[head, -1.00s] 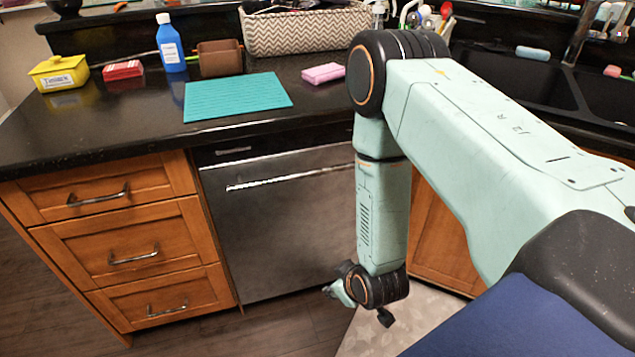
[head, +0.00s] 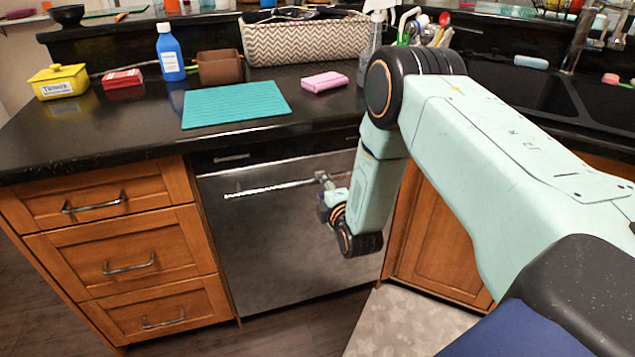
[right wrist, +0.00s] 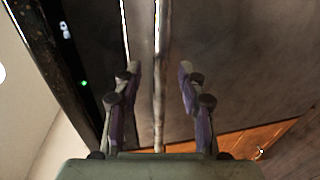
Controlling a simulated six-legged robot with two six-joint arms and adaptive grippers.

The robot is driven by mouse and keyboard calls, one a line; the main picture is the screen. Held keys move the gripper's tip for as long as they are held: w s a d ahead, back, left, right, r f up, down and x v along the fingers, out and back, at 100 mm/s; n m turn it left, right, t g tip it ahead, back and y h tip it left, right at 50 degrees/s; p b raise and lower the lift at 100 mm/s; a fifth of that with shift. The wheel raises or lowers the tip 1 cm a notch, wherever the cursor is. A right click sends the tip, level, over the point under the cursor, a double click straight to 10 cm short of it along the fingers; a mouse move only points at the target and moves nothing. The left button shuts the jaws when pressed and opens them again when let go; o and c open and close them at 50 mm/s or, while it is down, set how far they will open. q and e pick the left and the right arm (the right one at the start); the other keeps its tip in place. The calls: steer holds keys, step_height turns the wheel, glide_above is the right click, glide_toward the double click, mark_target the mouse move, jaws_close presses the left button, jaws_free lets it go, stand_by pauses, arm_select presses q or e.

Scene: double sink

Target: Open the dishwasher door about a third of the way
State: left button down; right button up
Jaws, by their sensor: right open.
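The dishwasher (head: 265,250) is a dark steel front under the counter, and its door looks shut. Its long bar handle (head: 262,189) runs across the top of the door. My right gripper (head: 322,178) is in front of the door at the right part of the handle. In the right wrist view, my right gripper (right wrist: 158,75) is open, and the handle bar (right wrist: 158,95) runs between its two fingers without the fingers closed on it. I cannot tell how deep the bar sits between them. My left gripper is not in view.
Wooden drawers (head: 125,262) stand left of the dishwasher and a wooden cabinet (head: 440,255) right of it. The counter above holds a teal mat (head: 235,104), a pink sponge (head: 325,82) and a blue bottle (head: 170,55). The floor in front looks clear.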

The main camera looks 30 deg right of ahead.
mark_target(319, 183)
steer(key=shift+b+x, duration=0.6)
steer(key=shift+x, duration=1.85)
steer(key=shift+c, duration=0.4)
jaws_close()
steer(key=shift+f, duration=0.15)
